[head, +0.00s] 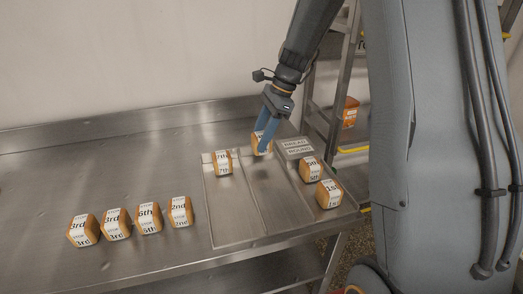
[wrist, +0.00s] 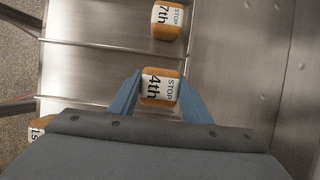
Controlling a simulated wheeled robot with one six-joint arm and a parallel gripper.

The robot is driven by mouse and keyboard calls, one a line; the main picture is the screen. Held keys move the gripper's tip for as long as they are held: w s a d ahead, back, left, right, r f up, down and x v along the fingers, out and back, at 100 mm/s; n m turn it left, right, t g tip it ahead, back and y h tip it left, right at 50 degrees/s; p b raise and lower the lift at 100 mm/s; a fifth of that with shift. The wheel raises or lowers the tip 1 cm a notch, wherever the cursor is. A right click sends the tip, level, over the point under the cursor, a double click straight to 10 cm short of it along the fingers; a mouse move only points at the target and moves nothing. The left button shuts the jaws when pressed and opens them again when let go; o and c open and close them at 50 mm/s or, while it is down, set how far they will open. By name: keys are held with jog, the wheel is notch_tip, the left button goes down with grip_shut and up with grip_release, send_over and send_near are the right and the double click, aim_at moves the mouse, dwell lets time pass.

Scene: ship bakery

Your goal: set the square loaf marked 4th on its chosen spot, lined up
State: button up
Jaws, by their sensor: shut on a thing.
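My gripper (head: 263,140) has its blue fingers shut on the square loaf marked 4th (wrist: 160,86). In the head view the held loaf (head: 258,147) is at the far end of the middle lane of a metal tray (head: 246,232). The wrist view shows its label facing up, with a finger on each side. The loaf looks roughly square to the fingers. I cannot tell whether its underside touches the tray. A loaf marked 7th (head: 222,163) sits in the left lane; it also shows in the wrist view (wrist: 167,20).
The right lane holds two loaves, the nearer marked 1st (head: 329,194) and another behind it (head: 312,168). A bread round sign (head: 296,146) lies at that lane's far end. Several loaves (head: 117,224) stand on the bench at left. The middle lane's near part is clear.

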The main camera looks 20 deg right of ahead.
jog(key=shift+f+p, duration=0.35)
jog(key=shift+f, duration=1.95)
jog(key=shift+f, duration=0.1)
jog(key=o, duration=0.8)
jog(key=shift+c, duration=0.2)
jog(key=b+v, duration=0.2)
jog(key=v, duration=1)
jog(key=s+a+f+n+h, duration=0.1)
jog(key=s+f+n, duration=0.2)
jog(key=s+n, duration=0.3)
jog(key=s+a+f+n+h, duration=0.2)
jog(key=s+f+n, duration=0.2)
jog(key=s, duration=0.5)
jog(key=s+a+f+n+h, duration=0.1)
jog(key=s+f+n, duration=0.2)
jog(key=s+n, duration=0.5)
jog(key=shift+a+f+t, duration=0.2)
jog(key=shift+f+t, duration=0.1)
jog(key=shift+f, duration=0.05)
